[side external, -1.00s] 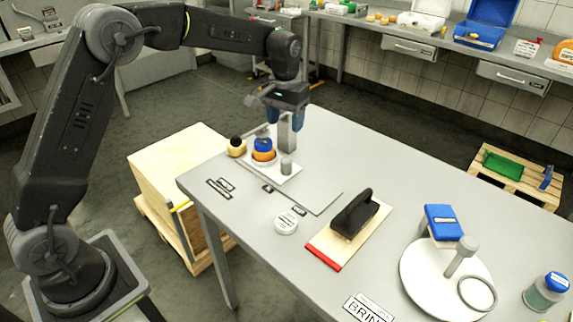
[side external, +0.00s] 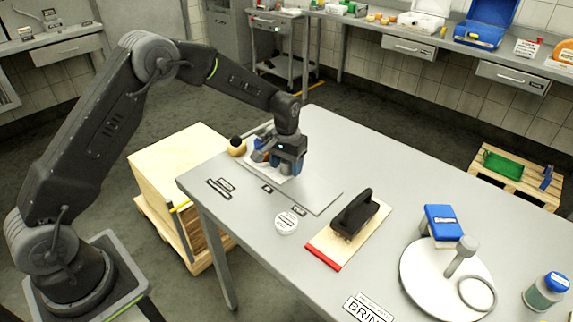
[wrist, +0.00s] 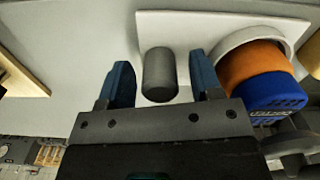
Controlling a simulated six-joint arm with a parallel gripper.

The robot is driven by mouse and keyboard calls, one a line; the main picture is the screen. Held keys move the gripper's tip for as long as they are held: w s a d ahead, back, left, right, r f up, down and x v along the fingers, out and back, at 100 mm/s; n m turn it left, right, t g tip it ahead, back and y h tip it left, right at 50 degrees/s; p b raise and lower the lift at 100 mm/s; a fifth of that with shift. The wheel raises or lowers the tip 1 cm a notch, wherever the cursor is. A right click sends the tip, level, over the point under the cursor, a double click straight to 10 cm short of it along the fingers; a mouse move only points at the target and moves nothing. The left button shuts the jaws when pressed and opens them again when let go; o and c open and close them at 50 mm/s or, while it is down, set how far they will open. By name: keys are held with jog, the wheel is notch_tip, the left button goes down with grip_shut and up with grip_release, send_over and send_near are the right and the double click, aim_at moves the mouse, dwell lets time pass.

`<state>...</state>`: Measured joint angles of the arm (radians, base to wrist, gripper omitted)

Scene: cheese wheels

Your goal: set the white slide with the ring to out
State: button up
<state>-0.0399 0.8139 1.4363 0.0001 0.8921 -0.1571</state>
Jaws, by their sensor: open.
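The white slide (wrist: 190,27) lies on the table, with its upright white ring (wrist: 236,40) at the right in the wrist view. The ring holds an orange wheel (wrist: 252,62) with a blue piece (wrist: 270,92) beside it. A grey round post (wrist: 160,74) stands on the slide. My gripper (wrist: 163,84) is open, low over the slide, with one blue finger on each side of the post and gaps showing. In the side view my gripper (side external: 287,170) hides most of the slide and the post.
A round white tin (side external: 286,222), a black-handled board (side external: 330,245) and a white turntable (side external: 425,280) stand nearer. A black-topped ball (side external: 237,146) is close behind my gripper.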

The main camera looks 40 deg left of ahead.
jog(key=shift+f, duration=0.15)
grip_shut()
dwell(0.5)
